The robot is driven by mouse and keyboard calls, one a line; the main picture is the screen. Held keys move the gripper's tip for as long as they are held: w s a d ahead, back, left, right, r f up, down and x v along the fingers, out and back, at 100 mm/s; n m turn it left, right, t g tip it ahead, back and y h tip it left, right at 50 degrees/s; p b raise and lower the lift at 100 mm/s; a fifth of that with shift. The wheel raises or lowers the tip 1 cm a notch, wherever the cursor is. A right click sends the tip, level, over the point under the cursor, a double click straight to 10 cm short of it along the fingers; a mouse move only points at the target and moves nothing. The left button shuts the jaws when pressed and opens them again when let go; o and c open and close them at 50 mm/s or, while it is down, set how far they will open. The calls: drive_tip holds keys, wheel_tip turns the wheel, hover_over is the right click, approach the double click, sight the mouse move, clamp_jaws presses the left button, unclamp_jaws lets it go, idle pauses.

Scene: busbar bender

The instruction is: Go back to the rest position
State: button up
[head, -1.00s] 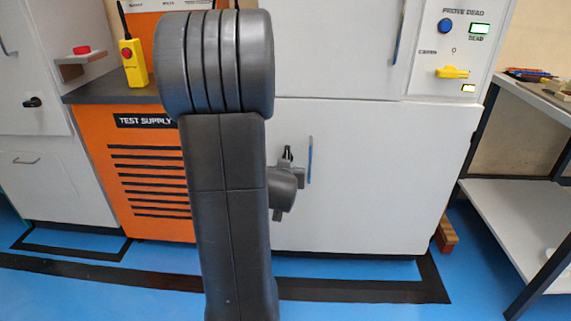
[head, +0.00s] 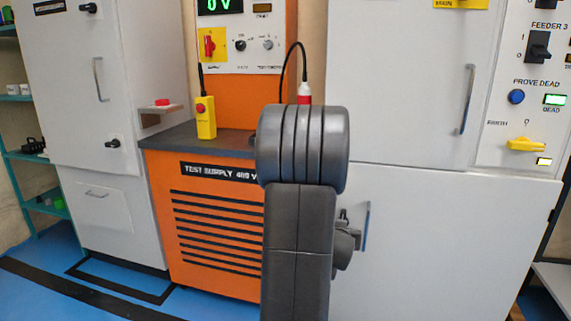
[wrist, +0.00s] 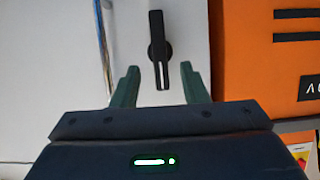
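In the wrist view my gripper (wrist: 159,74) is open, its two green fingers apart. A black handle (wrist: 157,30) on a pale panel shows between and beyond the fingertips, with visible gaps on both sides. In the head view my dark arm stands in front of the cabinets, and only part of my gripper (head: 347,242) shows past its right side, near the white door. The black handle is hidden there.
An orange test supply cabinet (head: 215,240) with a grey worktop stands behind my arm. A yellow pendant (head: 206,120) stands on the worktop. White cabinets are on both sides; the right one has a long door handle (head: 365,228). Blue floor (head: 50,250) shows at lower left.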

drive_tip(key=b+x, duration=0.1)
drive_tip(key=x, duration=0.5)
drive_tip(key=shift+w, duration=0.25)
drive_tip(key=shift+s, duration=0.1)
drive_tip(key=p+v, duration=0.4)
drive_tip(key=v, duration=0.9)
drive_tip(key=w+d+f+n+h+p, duration=0.1)
drive_tip(key=w+f+n+p, duration=0.1)
drive_tip(key=w, duration=0.4)
drive_tip(key=w+d+f+n+h+p, duration=0.2)
drive_tip(key=w+f+n+p, duration=0.1)
drive_tip(key=w+p, duration=0.2)
drive_tip(key=shift+w+g, duration=0.3)
drive_tip(key=shift+w, duration=0.1)
drive_tip(key=shift+f, duration=0.2)
